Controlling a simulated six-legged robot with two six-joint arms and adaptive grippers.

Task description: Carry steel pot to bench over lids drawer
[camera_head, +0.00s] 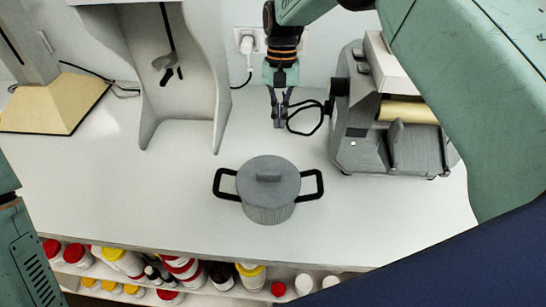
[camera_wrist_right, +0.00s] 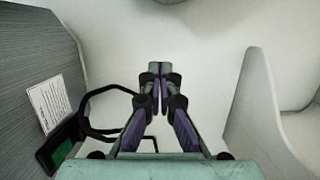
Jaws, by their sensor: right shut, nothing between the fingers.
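The steel pot (camera_head: 268,211) stands upright on the white bench (camera_head: 160,195), with a grey lid on top and a black loop handle on each side. My right gripper (camera_head: 278,124) is shut and empty, above the bench and behind the pot, apart from it. In the right wrist view my right gripper (camera_wrist_right: 159,75) shows with its fingers together over bare white surface. A dark piece of the pot (camera_wrist_right: 168,1) may show at the top edge there. My left gripper is not in view; no lids drawer can be made out.
A grey machine (camera_head: 360,150) with a roll stands right of the pot, its black cable looping near my right gripper. A grey stand (camera_head: 185,95) is at the back left. Several bottles (camera_head: 120,262) fill a shelf under the front edge. The bench left of the pot is clear.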

